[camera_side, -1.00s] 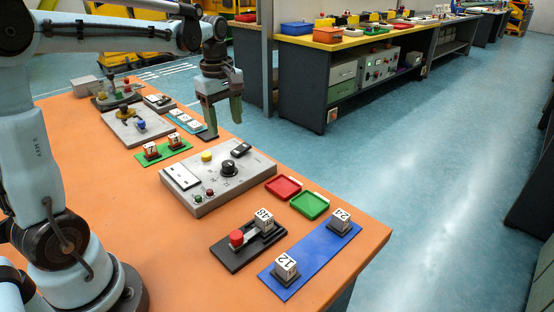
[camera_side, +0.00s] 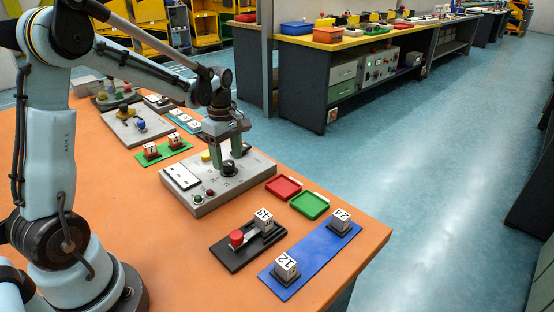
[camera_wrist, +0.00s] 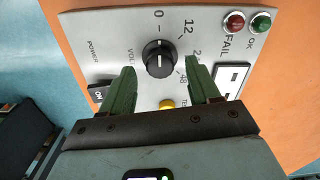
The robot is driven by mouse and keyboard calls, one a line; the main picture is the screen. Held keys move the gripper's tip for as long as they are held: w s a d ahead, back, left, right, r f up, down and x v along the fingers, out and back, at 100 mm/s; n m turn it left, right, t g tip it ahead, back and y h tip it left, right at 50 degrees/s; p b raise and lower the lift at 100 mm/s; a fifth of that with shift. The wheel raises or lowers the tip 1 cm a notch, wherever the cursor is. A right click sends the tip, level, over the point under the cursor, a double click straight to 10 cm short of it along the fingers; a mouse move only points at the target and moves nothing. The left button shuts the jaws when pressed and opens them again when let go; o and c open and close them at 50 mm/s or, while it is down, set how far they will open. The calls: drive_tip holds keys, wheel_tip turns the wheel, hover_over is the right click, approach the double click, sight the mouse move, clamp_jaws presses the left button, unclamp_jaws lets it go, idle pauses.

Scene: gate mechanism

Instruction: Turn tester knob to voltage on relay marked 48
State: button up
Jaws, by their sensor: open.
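The grey tester (camera_side: 195,206) lies flat on the orange table, with its black knob (camera_side: 229,169) near the middle. In the wrist view the knob (camera_wrist: 158,58) has its white line toward 0; the marks 12, 24 (partly hidden) and 48 run around it. My gripper (camera_side: 226,156) is over the tester, open, fingers down. In the wrist view its green fingers (camera_wrist: 160,82) are spread, one to either side of the knob and lower in the picture, holding nothing. The relay marked 48 (camera_side: 264,221) sits in a black fixture (camera_side: 232,260) beside a red button (camera_side: 237,239).
A blue mat (camera_side: 312,261) holds relays marked 24 (camera_side: 340,220) and 12 (camera_side: 286,267). A red tray (camera_side: 283,187) and a green tray (camera_side: 310,205) lie right of the tester. A yellow button (camera_wrist: 167,104) is close to the fingers.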

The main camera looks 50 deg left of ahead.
drive_tip(key=shift+f, duration=0.9)
drive_tip(key=c, duration=1)
drive_tip(key=shift+c, duration=0.2)
